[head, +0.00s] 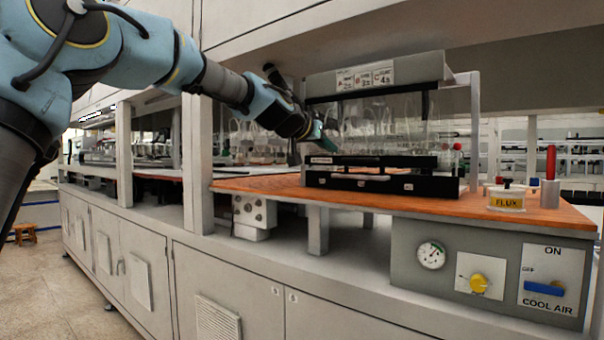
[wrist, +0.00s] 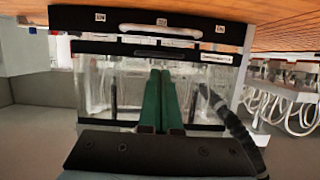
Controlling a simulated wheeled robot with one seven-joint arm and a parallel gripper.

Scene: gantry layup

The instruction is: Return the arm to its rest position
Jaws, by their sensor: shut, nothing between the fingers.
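My blue arm (head: 150,55) reaches in from the upper left of the head view toward the bench. My gripper (head: 317,130) is at its end, beside the left side of the glass-fronted rack unit (head: 400,70). In the wrist view my gripper (wrist: 160,75) shows as two green fingers lying together, with nothing seen between them. The rack unit's black base (wrist: 150,20) and clear panel appear behind the fingers, upside down. Whether the fingers touch the unit cannot be told.
The orange bench top (head: 500,208) carries a FLUX tub (head: 506,200) and a red-handled tool in a grey holder (head: 550,180) at right. A control box (head: 490,265) is below. A grey post (head: 197,165) stands close to my arm. The floor (head: 60,285) at left is mostly clear.

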